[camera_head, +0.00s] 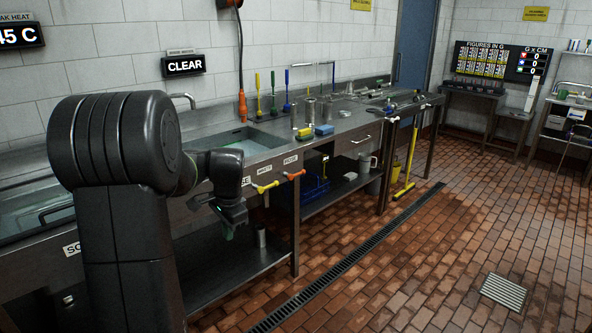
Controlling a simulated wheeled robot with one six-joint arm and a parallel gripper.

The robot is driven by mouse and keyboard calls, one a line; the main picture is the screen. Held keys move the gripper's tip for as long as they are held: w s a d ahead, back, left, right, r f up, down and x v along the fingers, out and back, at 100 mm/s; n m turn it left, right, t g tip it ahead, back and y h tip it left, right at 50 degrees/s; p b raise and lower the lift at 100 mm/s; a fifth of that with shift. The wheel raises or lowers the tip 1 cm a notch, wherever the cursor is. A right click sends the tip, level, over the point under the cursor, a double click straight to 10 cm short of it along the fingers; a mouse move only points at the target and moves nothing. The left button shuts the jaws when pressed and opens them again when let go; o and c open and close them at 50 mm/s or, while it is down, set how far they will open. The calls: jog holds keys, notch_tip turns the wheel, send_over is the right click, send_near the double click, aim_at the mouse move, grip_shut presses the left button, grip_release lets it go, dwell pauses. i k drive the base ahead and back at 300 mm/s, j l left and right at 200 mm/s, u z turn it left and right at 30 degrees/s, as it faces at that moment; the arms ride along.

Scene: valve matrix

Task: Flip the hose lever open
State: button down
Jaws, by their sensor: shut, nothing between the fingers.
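Levers stick out from the front of the steel counter (215,200). A yellow lever (265,187) and an orange-red lever (294,175) show to the right of my gripper, each near a small white label. Another pale lever (200,201) is partly in view just left of my gripper. My gripper (229,232) is shut and empty, pointing down in front of the counter. It appears apart from the yellow and orange-red levers. My arm hides part of the counter front.
A sink (238,142) is set in the counter, with an orange-ended hose (242,106) hanging above it. Brushes, cylinders and sponges stand behind. A lower shelf (225,268) runs underneath.

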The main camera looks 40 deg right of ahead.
aim_at(290, 176)
jog(key=i+l, duration=0.15)
jog(key=l, duration=0.25)
jog(key=i+l, duration=0.2)
jog(key=l, duration=0.2)
jog(key=i+l, duration=0.15)
jog(key=l, duration=0.25)
jog(key=i+l, duration=0.2)
jog(key=l, duration=0.2)
jog(key=i+l, duration=0.15)
jog(key=l, duration=0.3)
jog(key=i+l, duration=0.2)
jog(key=l, duration=0.2)
jog(key=i+l, duration=0.15)
jog(key=l, duration=0.25)
